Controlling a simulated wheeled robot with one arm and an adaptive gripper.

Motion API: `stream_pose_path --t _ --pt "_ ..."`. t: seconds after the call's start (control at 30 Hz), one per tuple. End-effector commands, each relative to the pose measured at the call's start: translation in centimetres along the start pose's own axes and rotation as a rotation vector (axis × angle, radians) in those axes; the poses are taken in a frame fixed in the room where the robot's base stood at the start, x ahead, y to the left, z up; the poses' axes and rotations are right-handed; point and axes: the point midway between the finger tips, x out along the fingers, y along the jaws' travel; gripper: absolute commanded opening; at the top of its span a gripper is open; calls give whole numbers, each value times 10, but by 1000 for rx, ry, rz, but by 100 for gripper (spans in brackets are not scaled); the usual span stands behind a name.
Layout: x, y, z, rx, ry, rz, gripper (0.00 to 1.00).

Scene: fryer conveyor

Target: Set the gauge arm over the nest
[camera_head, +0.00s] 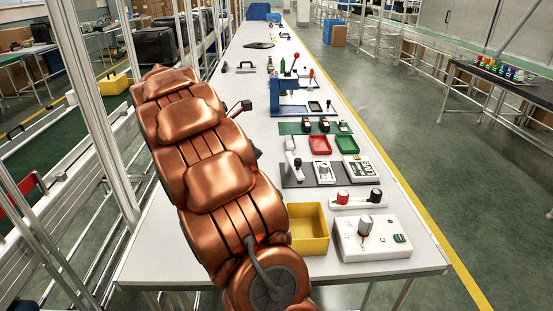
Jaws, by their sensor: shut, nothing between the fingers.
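A dark grey plate (308,180) lies on the long white bench, right of my copper arm. At its left stands a small upright light-coloured part with a dark foot (293,160), which looks like the gauge arm. A pale block with a dark centre (324,172), possibly the nest, sits in the middle of the plate. The upright part appears to stand left of the block, not over it. A white box with dark markings (358,169) is at the plate's right end. My arm covers the bench to the left, and I cannot make out my gripper.
A yellow bin (308,229) and a white box with a grey knob (373,239) are at the near end. A red and a black knob (358,198) stand behind the box. Red (319,145) and green (347,144) trays and a blue press (288,98) are farther back.

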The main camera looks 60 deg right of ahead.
Motion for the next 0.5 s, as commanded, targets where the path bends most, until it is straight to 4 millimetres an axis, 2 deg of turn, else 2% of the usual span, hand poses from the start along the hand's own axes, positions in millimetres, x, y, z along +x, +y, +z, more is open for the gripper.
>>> stream_pose_path --t 0.17,0.5 --pt "20 -1 1 0 0 -3 0" --pt "80 -1 2 -1 -1 -3 0"
